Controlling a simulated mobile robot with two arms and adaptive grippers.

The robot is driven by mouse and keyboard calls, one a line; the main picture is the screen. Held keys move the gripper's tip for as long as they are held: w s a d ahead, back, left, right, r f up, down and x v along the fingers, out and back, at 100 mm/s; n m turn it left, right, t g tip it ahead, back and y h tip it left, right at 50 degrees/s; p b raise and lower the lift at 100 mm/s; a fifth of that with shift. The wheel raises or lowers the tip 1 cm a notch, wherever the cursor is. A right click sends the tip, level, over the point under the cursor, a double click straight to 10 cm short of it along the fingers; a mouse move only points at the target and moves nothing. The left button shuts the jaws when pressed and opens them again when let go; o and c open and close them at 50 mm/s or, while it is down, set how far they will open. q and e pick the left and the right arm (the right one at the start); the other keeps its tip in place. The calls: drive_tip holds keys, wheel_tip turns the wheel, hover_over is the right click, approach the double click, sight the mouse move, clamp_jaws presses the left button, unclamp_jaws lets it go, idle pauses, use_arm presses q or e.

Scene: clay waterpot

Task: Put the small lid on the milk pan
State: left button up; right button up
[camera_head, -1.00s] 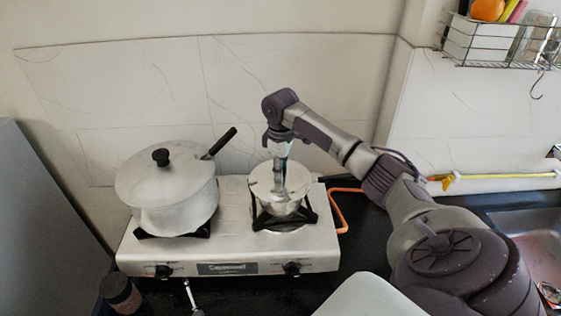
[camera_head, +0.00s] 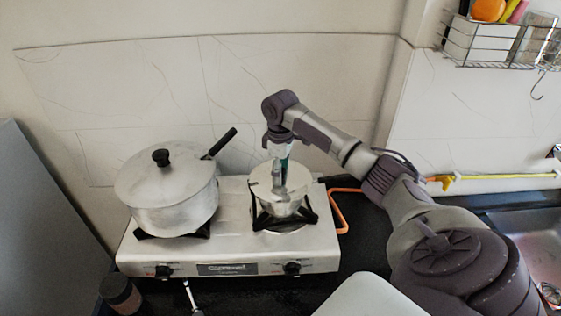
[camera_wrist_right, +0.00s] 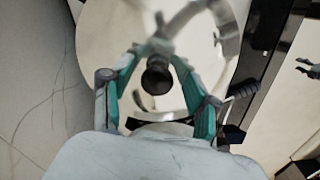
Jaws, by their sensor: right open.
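The milk pan (camera_head: 284,208) is a small silver pan on the right burner. The small lid (camera_head: 299,181), a shiny disc, lies over its top; whether it is seated evenly all round is hard to tell. In the right wrist view the lid (camera_wrist_right: 98,45) fills the upper middle, with its dark knob (camera_wrist_right: 157,80) in the centre. My right gripper (camera_head: 281,182) points down from above at the lid. Its fingers (camera_wrist_right: 155,58) are open, one on each side of the knob. My left gripper is not in view.
A large lidded pot (camera_head: 168,205) with a dark handle stands on the left burner of the white stove (camera_head: 228,250). An orange hose (camera_head: 342,215) runs right of the stove. A jar (camera_head: 121,294) stands at front left; a wire rack (camera_head: 500,45) hangs upper right.

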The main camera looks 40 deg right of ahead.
wheel_tip(320, 180, up, 12)
drive_tip(key=shift+f, duration=0.15)
idle(0.7)
